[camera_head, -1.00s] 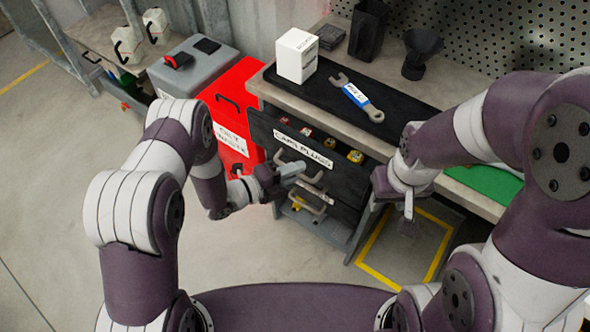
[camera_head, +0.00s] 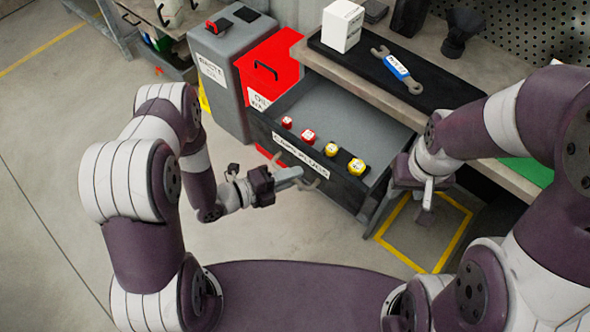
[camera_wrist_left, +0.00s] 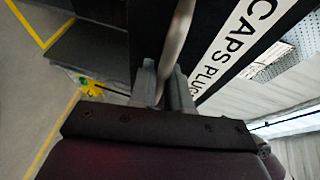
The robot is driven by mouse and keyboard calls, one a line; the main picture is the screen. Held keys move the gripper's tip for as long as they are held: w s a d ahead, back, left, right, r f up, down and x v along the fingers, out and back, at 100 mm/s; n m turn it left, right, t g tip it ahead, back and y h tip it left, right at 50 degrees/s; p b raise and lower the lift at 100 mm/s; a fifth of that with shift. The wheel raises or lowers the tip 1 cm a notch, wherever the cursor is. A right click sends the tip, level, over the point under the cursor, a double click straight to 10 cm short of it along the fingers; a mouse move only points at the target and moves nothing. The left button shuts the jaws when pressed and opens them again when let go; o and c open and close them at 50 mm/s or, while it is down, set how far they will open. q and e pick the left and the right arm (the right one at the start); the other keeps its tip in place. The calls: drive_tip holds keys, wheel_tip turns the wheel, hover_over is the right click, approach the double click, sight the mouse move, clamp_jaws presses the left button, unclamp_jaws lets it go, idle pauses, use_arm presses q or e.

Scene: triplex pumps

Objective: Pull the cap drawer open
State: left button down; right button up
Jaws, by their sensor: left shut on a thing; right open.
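The cap drawer (camera_head: 345,190) is pulled well out from under the bench, and its grey interior shows. Its dark front carries a white label (camera_head: 300,156), which reads CAPS PLUGS in the left wrist view (camera_wrist_left: 232,48). Two red caps (camera_head: 308,136) and two yellow caps (camera_head: 331,150) sit in a row just behind the front. My left gripper (camera_head: 296,176) is shut on the drawer's handle (camera_wrist_left: 178,45) at the front. My right gripper (camera_head: 424,205) is open and empty, right of the drawer.
The bench (camera_head: 335,72) above bears a white box (camera_head: 342,27), a blue-handled wrench (camera_head: 398,68) and a black funnel (camera_head: 462,35). A red bin (camera_head: 268,68) and a grey bin (camera_head: 222,72) stand left of the drawer. Floor in front is open.

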use_arm(q)
drive_tip(key=c, duration=1.4)
unclamp_jaws()
drive_tip(key=shift+c, duration=0.2)
drive_tip(key=v, duration=1.2)
drive_tip(key=shift+s+a, duration=0.25)
drive_tip(key=shift+a, duration=0.05)
drive_tip(key=shift+r, duration=0.1)
